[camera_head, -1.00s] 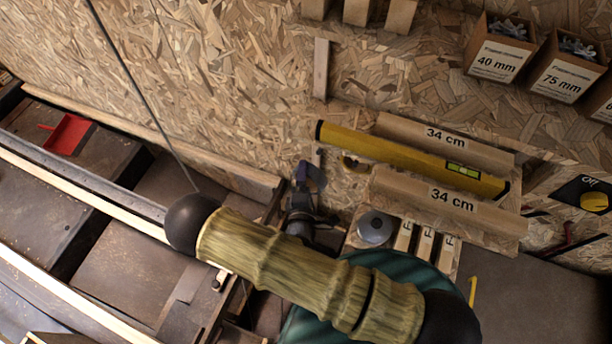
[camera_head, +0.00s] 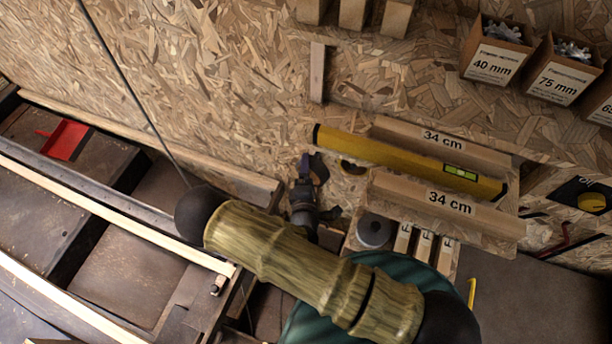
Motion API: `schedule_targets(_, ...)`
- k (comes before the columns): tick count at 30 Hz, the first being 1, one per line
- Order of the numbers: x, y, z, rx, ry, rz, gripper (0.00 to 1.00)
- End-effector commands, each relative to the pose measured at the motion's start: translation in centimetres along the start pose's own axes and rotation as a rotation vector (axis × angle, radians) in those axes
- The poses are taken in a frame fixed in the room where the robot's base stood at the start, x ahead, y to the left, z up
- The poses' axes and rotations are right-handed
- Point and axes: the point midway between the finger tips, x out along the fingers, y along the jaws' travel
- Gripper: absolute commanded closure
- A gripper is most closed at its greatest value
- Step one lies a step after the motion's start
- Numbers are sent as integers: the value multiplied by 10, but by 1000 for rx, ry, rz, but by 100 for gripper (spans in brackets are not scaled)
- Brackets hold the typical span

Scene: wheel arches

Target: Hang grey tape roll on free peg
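A round dark grey thing (camera_head: 375,231), which looks like the grey tape roll, sits on the wooden ledge just left of several labelled blocks. A dark device with a bluish tip, which appears to be my gripper (camera_head: 311,170), reaches toward the chipboard wall, left of and apart from the grey thing. Its fingers are too small and dark to read. A dark ring with a yellow edge (camera_head: 354,167) is at the wall under the left end of the level. I cannot make out a free peg for certain. My bamboo-patterned arm link hides much of the lower middle.
A yellow spirit level (camera_head: 410,160) lies between two boards marked 34 cm (camera_head: 445,200). Cardboard boxes of fasteners (camera_head: 496,52) stand at upper right. A vertical wooden strip (camera_head: 317,72) is on the wall. A red scoop-like thing (camera_head: 67,140) lies at left. A thin rod slants at upper left.

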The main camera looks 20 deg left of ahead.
Motion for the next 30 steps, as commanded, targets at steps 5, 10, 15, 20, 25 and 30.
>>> schedule_targets(5,8,0,2,-1,1,1,38)
schedule_targets(10,15,0,3,-1,5,1,38)
schedule_targets(15,23,-1,5,-2,6,2,38)
schedule_targets(20,31,-1,9,-2,2,2,38)
schedule_targets(25,39,-1,12,-1,2,1,38)
schedule_targets(30,47,-1,14,-1,1,1,38)
